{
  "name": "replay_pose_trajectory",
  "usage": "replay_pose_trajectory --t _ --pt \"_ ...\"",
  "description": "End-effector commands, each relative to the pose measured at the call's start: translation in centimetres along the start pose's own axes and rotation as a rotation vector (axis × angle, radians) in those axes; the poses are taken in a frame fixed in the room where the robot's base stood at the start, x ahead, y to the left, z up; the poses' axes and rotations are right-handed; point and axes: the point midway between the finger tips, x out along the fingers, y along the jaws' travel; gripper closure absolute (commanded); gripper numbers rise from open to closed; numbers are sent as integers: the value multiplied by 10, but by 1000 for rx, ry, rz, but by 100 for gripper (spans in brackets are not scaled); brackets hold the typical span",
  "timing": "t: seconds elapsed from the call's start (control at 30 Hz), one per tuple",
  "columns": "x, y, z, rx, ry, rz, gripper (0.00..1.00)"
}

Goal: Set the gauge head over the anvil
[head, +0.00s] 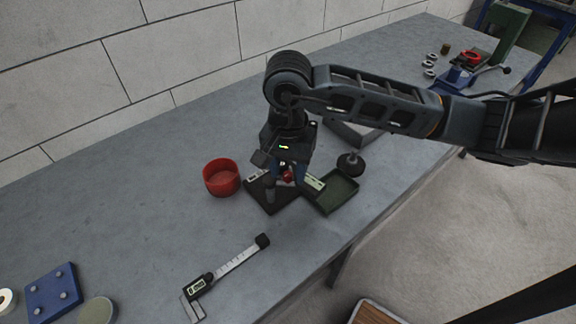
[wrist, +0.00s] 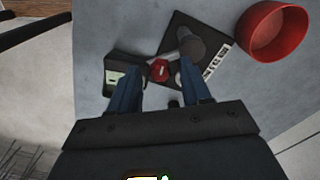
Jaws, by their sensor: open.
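A dark square base plate (head: 281,205) lies on the bench, and it also shows in the wrist view (wrist: 178,25). A grey upright cylinder (head: 270,190), which looks like the anvil, stands on it and also shows in the wrist view (wrist: 190,42). A red knob (head: 287,175), apparently part of the gauge head, sits beside the cylinder rather than over it. A white marked strip (wrist: 217,60) lies along the plate's edge. My gripper (wrist: 160,68) is open and points down, with its blue fingers on either side of the red knob (wrist: 159,71). Finger contact is not clear. My wrist hides part of the gauge.
A red round bowl (head: 221,178) stands left of the plate. A digital caliper (head: 225,272) lies in front. The bench between caliper and plate is clear.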

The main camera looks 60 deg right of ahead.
Motion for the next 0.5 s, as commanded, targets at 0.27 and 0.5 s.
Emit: replay_pose_trajectory --t 0.27,0.5 --pt "0 0 0 0 0 -1 60" --pt "0 0 0 1 0 -1 83"
